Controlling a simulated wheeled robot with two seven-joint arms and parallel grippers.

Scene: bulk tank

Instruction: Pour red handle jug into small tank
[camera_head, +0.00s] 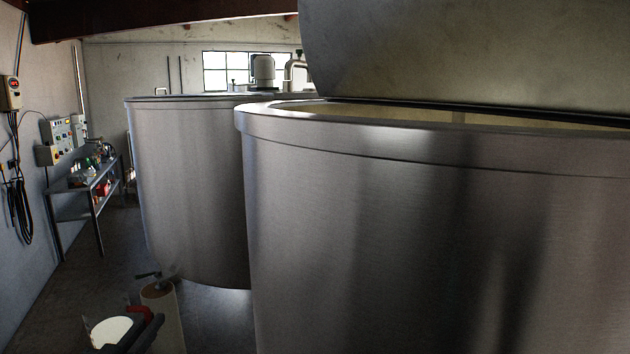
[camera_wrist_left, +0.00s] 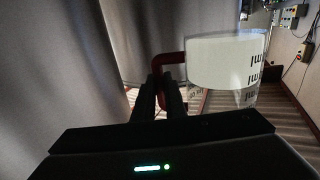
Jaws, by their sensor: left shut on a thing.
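The red handle jug (camera_head: 112,329) is at the bottom left of the head view, its round white top or contents showing. In the left wrist view the jug (camera_wrist_left: 222,62) is white above and clear below, with dark volume marks, and looks upright. My left gripper (camera_head: 143,326) is shut on its red handle (camera_wrist_left: 166,58), with dark fingers around the bar. A large steel tank (camera_head: 400,230) fills the right of the head view; a smaller-looking steel tank (camera_head: 190,180) stands behind it to the left. I cannot tell which is the small tank. My right gripper is not in view.
A raised lid (camera_head: 470,45) stands over the near tank's opening. A workbench (camera_head: 80,190) with small items and control boxes (camera_head: 60,135) are along the left wall. A pale cylinder (camera_head: 162,310) is close to the jug. Dark floor (camera_head: 115,240) is open between bench and tanks.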

